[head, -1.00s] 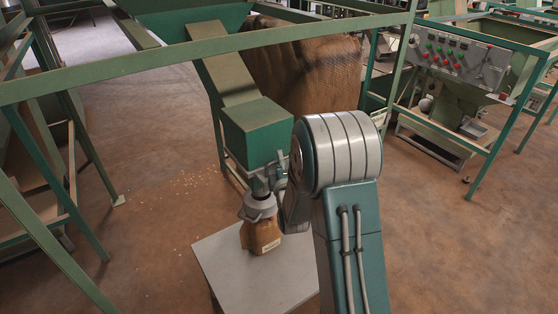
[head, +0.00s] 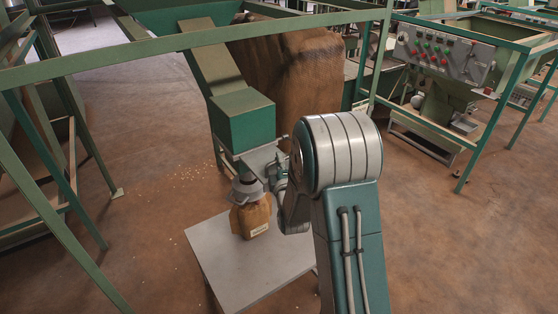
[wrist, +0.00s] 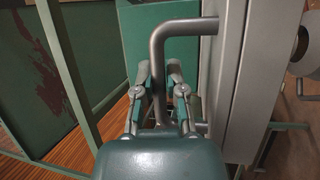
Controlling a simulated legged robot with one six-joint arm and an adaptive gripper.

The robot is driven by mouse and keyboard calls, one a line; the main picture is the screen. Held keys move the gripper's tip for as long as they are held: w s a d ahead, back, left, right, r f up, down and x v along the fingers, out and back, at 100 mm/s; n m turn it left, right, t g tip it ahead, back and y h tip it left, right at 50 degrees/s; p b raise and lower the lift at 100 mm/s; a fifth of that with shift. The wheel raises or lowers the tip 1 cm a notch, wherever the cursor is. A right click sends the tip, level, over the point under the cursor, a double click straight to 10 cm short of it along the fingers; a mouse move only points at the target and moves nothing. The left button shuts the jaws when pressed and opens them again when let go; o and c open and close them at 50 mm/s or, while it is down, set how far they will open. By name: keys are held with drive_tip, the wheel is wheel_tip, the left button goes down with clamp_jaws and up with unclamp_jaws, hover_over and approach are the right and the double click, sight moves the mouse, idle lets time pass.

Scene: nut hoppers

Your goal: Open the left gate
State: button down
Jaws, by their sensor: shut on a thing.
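The left gate is a grey metal plate (head: 262,157) under the green chute box (head: 243,122) in the head view. It sticks out from the box on the side of my arm. In the wrist view, my gripper (wrist: 159,75) has its two fingers closed around a bent grey bar handle (wrist: 157,48). The handle stands beside a long grey metal piece (wrist: 232,85). In the head view my gripper is mostly hidden behind my arm. Below the gate, a grey spout (head: 246,187) meets the top of a brown bag (head: 252,216).
The bag stands on a grey table (head: 225,258). Green frame bars (head: 190,43) cross above the chute. A large brown sack (head: 290,75) stands behind. A control panel (head: 445,50) with coloured buttons is at the right.

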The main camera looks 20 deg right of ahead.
drive_tip(key=shift+s+d+f, duration=0.15)
drive_tip(key=shift+s+f, duration=0.1)
drive_tip(key=shift+s, duration=0.2)
drive_tip(key=shift+w, duration=0.1)
drive_tip(key=c, duration=0.7)
unclamp_jaws()
drive_tip(key=shift+w, duration=0.1)
drive_tip(key=shift+r, duration=0.1)
drive_tip(key=v, duration=1.2)
drive_tip(key=shift+w, duration=0.1)
